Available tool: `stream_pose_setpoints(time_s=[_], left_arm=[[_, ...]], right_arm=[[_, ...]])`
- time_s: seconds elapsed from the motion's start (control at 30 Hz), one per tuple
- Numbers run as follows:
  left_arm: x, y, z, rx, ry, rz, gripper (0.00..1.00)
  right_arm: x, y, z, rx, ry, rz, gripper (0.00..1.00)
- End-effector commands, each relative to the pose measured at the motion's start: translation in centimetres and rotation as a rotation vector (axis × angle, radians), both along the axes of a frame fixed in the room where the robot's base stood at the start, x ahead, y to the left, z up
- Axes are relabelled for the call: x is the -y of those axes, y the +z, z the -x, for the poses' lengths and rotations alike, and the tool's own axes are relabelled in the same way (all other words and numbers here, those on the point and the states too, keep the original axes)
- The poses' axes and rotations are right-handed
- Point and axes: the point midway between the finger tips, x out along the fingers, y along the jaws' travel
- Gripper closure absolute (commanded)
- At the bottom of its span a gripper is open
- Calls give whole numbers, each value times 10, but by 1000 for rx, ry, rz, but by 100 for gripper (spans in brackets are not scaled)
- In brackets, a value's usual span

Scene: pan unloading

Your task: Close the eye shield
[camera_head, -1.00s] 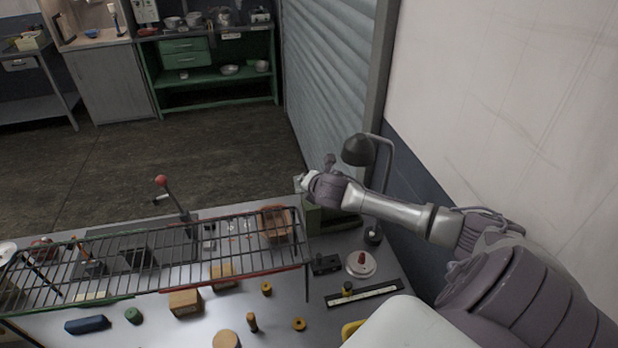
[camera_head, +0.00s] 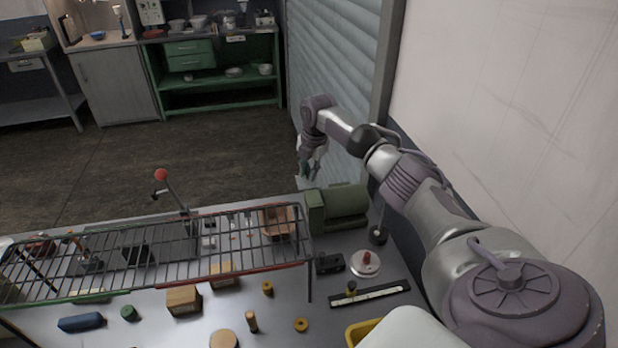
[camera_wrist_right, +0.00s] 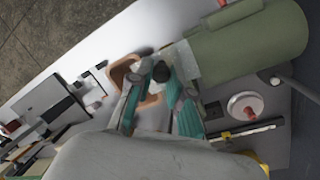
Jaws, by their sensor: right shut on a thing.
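The green bench grinder (camera_head: 342,205) stands at the back right of the metal table. A pale flat panel that looks like its eye shield (camera_head: 304,184) shows at its left end, and also in the right wrist view (camera_wrist_right: 187,62), between the fingers and the green housing (camera_wrist_right: 250,38). My right gripper (camera_head: 311,174) points down over this panel. In the right wrist view its teal fingers (camera_wrist_right: 152,82) are shut at the panel's edge. The exact contact is partly hidden by the fingers and a dark round part. My left gripper is out of view.
A wire rack (camera_head: 160,255) spans the table left of the grinder. An orange-brown box (camera_head: 280,222) lies close to the grinder. A round white base with a red knob (camera_head: 365,262) and a ruler-like bar (camera_head: 370,292) lie in front. The floor behind is clear.

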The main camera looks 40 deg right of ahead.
Motion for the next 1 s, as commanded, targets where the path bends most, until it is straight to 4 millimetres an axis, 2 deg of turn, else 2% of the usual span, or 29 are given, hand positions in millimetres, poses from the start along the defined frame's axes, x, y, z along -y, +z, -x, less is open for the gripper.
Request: stream_pose_setpoints(time_s=[0.03,0.3,0.93,0.97,1.0], left_arm=[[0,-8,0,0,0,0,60],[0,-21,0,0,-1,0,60],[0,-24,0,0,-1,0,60],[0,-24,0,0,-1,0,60],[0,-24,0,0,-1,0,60]], right_arm=[[0,-4,-2,-14,-3,-10,100],[2,-5,-4,-80,-2,-43,100],[4,-5,-4,-104,-2,-51,100],[4,-5,-4,-104,-2,-51,76],[4,-5,-4,-104,-3,-51,69]])
